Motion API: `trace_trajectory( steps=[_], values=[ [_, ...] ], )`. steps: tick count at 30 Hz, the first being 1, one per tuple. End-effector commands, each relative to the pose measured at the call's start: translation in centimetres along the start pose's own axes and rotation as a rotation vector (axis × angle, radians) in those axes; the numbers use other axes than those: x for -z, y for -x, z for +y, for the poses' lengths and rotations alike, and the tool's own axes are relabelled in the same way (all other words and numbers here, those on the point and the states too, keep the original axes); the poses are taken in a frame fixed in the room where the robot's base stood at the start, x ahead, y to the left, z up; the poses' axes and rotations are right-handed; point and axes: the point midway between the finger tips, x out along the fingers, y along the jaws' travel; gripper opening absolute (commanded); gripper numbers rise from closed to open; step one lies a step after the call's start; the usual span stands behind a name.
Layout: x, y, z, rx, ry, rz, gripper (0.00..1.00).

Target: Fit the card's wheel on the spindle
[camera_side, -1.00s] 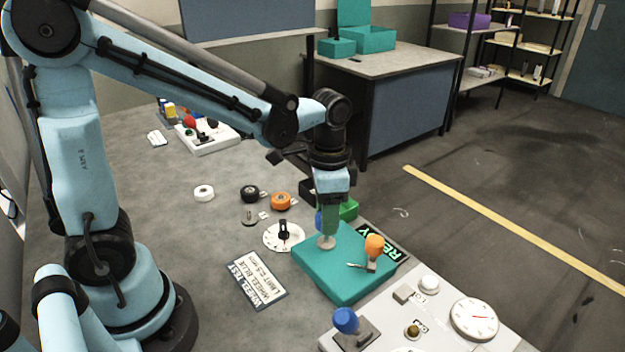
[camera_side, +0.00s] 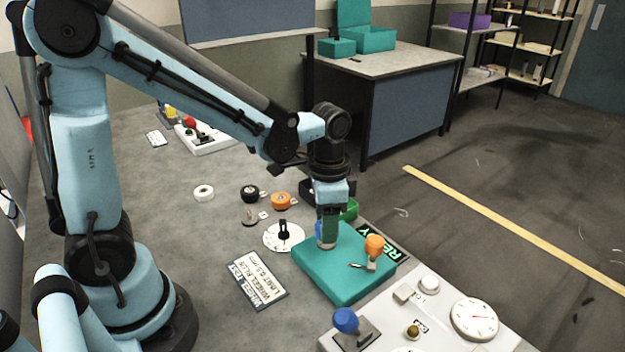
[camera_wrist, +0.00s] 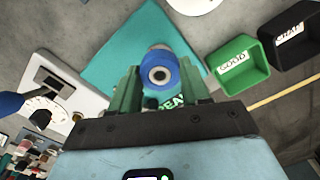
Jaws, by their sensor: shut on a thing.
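The card (camera_side: 261,280) lies on the table and names a blue wheel. My gripper (camera_side: 328,232) is shut on the blue wheel (camera_side: 319,230), low over the teal block (camera_side: 335,285). In the wrist view the blue wheel (camera_wrist: 160,74) sits between the green fingers (camera_wrist: 160,90), its pale hub and dark centre hole facing the camera. The pale round spindle part shows just below the wheel in the side view (camera_side: 327,246), mostly covered by wheel and fingers. I cannot tell whether the wheel is around the spindle.
An orange-knobbed lever (camera_side: 374,247) rises from the block close right of my gripper. A green bin (camera_wrist: 237,64) and a black bin (camera_wrist: 289,34) stand near. White, black and orange wheels (camera_side: 281,201) and a dial (camera_side: 284,237) lie left. A white panel (camera_side: 430,320) stands in front.

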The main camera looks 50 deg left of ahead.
Motion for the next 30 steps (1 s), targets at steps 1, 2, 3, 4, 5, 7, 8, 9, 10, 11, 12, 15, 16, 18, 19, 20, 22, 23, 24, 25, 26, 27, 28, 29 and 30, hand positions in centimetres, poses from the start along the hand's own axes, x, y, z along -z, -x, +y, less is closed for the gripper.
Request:
trace_trajectory(
  steps=[1, 2, 3, 4, 5, 7, 8, 9, 10, 11, 12, 15, 16, 18, 19, 20, 22, 23, 24, 25, 26, 27, 28, 29, 30],
  values=[
    [0.0, 0.0, 0.0, 0.000, 0.000, 0.000, 0.10],
    [0.0, 0.0, 0.0, 0.000, 0.000, 0.000, 0.10],
    [0.0, 0.0, 0.0, 0.000, 0.000, 0.000, 0.10],
    [0.0, 0.0, 0.0, 0.000, 0.000, 0.000, 0.10],
    [0.0, 0.0, 0.0, 0.000, 0.000, 0.000, 0.10],
    [0.0, 0.0, 0.0, 0.000, 0.000, 0.000, 0.10],
    [0.0, 0.0, 0.0, 0.000, 0.000, 0.000, 0.10],
    [0.0, 0.0, 0.0, 0.000, 0.000, 0.000, 0.10],
    [0.0, 0.0, 0.0, 0.000, 0.000, 0.000, 0.10],
    [0.0, 0.0, 0.0, 0.000, 0.000, 0.000, 0.10],
    [0.0, 0.0, 0.0, 0.000, 0.000, 0.000, 0.10],
    [0.0, -0.2, 0.0, 0.000, 0.000, 0.000, 0.10],
    [0.0, -0.2, 0.0, 0.000, 0.000, 0.000, 0.10],
    [0.0, -0.4, 0.0, 0.000, 0.000, 0.000, 0.10],
    [0.0, -0.5, 0.0, 0.000, 0.000, 0.000, 0.10],
    [0.0, -0.6, 0.0, 0.000, 0.000, 0.000, 0.10],
    [0.0, -0.8, 0.0, 0.000, 0.000, 0.000, 0.10],
    [0.0, -0.8, 0.0, 0.000, 0.000, 0.000, 0.10],
    [0.0, -0.9, 0.0, 0.000, 0.000, 0.000, 0.10],
    [0.0, -1.0, 0.0, 0.000, 0.000, 0.000, 0.10],
    [0.0, -1.1, 0.0, 0.000, 0.000, 0.000, 0.10],
    [0.0, -1.2, 0.0, 0.000, 0.000, 0.000, 0.10],
    [0.0, -1.3, 0.0, 0.000, 0.000, 0.000, 0.10],
    [0.0, -1.4, 0.0, 0.000, 0.000, 0.000, 0.10],
    [0.0, -1.5, 0.0, 0.000, 0.000, 0.000, 0.10]
  ],
)
